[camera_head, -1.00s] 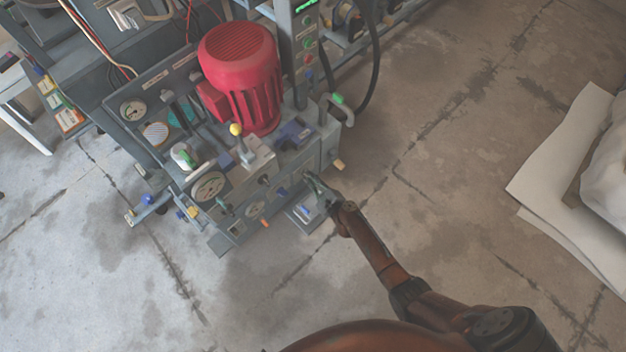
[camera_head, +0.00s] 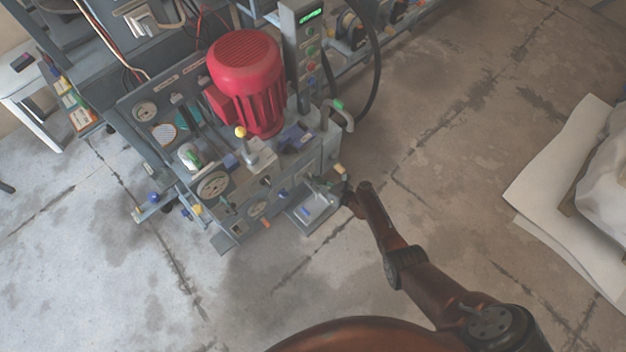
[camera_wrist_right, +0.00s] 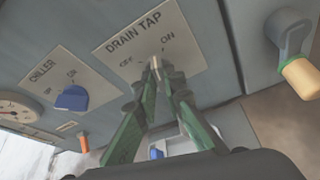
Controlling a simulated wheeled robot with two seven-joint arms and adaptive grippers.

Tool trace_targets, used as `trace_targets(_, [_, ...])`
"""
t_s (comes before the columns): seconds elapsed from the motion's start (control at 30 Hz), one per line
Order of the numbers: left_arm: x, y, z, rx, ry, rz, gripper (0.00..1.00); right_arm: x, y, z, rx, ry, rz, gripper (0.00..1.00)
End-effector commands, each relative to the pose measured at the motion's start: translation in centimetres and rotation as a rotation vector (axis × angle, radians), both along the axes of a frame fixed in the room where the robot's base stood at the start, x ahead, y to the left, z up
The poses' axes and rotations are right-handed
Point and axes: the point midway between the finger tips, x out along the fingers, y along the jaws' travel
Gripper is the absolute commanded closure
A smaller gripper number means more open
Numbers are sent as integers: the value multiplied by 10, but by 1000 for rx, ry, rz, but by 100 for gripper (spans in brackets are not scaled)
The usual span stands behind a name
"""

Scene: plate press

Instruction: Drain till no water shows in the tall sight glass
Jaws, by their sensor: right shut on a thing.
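My right gripper (camera_head: 328,183) is at the lower right corner of the machine's front panel. In the right wrist view, its green fingers (camera_wrist_right: 157,72) are shut on the small pale drain tap handle (camera_wrist_right: 155,63). The handle lies over the drain tap label (camera_wrist_right: 128,38), between the words OFF and ON; its exact setting is hard to tell. A small grey tray (camera_head: 318,213) sits below the gripper. I cannot pick out the tall sight glass or its water level for sure. My left gripper is not in view.
A red motor (camera_head: 246,75) and a yellow-knobbed lever (camera_head: 241,133) stand on the machine. White sheets (camera_head: 560,185) lie at the right. The floor between is clear.

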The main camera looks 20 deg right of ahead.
Motion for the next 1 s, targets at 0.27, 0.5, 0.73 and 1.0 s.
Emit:
trace_targets(0.27, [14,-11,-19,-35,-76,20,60,-1,-3,-6,226,86,-2,100])
trace_targets(0.5, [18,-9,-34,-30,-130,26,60,0,-4,-6,369,137,-3,100])
trace_targets(0.73, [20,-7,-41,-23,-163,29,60,1,-5,-5,445,164,-2,100])
trace_targets(1.0, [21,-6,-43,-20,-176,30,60,1,-5,-4,472,173,-3,100])
